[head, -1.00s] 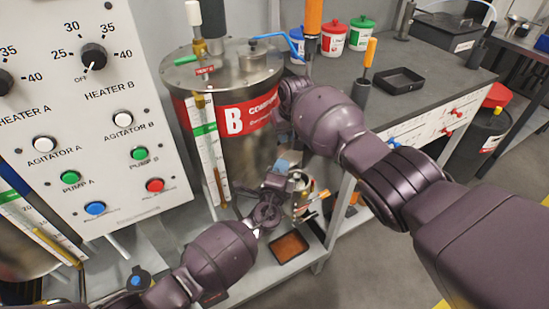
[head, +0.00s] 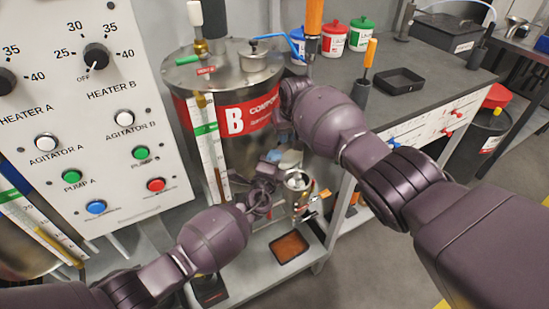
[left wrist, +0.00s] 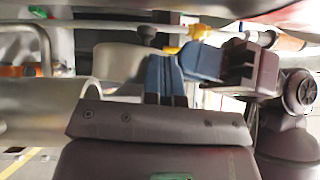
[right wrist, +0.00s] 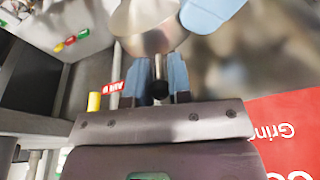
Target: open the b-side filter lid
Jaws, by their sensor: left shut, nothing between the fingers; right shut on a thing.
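The B-side filter (head: 298,183) is a small silver cylinder below the B tank (head: 240,150); its round top shows in the head view. My right gripper (right wrist: 158,68) is shut on a thin metal rod (right wrist: 158,66) with a black knob end. The rod runs up to a rounded metal part (right wrist: 145,20), perhaps the lid; I cannot tell how far it is open. My left gripper (left wrist: 165,62) is shut and empty beside a grey metal cylinder (left wrist: 40,112). The right gripper's blue fingers (left wrist: 203,62) show close by. Its grip is hidden in the head view.
An orange-brown tray (head: 289,246) lies on the shelf below the filter. The control panel (head: 95,140) stands at left. A dark worktop (head: 440,95) with tubs and a black tray (head: 399,78) is at right. Space around the filter is tight.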

